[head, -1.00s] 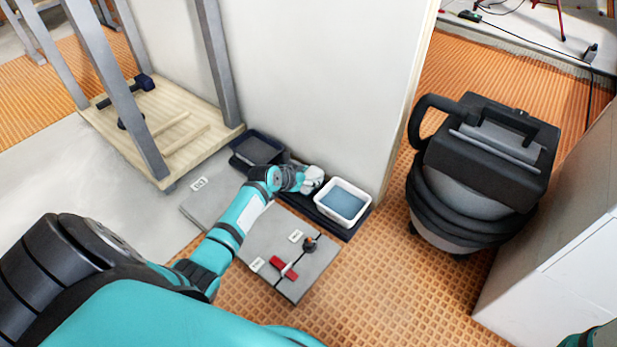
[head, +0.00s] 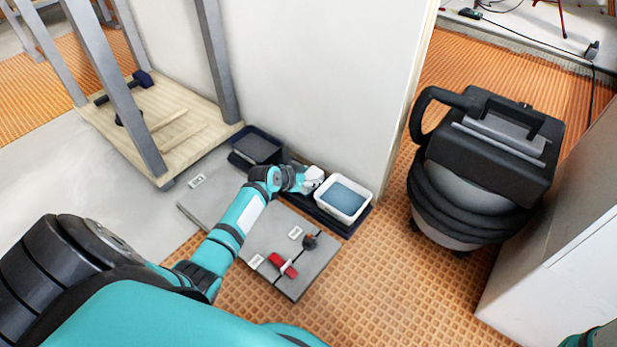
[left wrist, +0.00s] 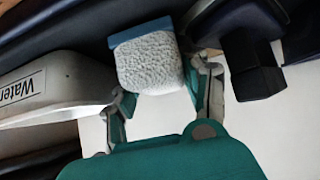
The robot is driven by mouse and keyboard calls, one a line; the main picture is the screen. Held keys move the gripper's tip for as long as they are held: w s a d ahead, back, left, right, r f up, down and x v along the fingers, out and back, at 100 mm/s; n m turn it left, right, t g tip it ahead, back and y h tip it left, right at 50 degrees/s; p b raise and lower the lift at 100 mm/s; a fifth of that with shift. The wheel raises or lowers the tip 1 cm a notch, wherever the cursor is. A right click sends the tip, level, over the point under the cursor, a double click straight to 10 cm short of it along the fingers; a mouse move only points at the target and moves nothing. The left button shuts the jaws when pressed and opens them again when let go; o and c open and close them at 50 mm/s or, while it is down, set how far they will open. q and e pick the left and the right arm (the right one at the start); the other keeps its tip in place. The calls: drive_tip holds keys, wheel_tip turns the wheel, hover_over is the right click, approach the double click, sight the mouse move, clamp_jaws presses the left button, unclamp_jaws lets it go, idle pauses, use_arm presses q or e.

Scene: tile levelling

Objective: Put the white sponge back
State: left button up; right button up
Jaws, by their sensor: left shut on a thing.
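The white sponge (left wrist: 147,62) has a rough white face and a blue strip along its far edge in the left wrist view. In the head view it is a small white block (head: 314,173) just left of the white water tub (head: 323,202). My left gripper (left wrist: 165,86) is shut on the sponge, with a finger on either side. It also shows in the head view (head: 303,181), over the dark mat (head: 322,220) by the wall. How high the sponge is above the mat, or whether it touches, I cannot tell.
The tub labelled "Water" (left wrist: 50,90) is close to the gripper. A dark bin (head: 257,146) stands left of it. Grey tiles (head: 265,235) carry a red clip (head: 282,265) and a dark knob (head: 309,241). A vacuum cleaner (head: 480,170) stands right; patterned floor in front is clear.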

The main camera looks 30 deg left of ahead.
use_arm(q)
drive_tip(key=shift+f, duration=0.35)
drive_tip(key=o, duration=1.2)
drive_tip(key=v, duration=1.2)
drive_tip(key=shift+r, duration=0.1)
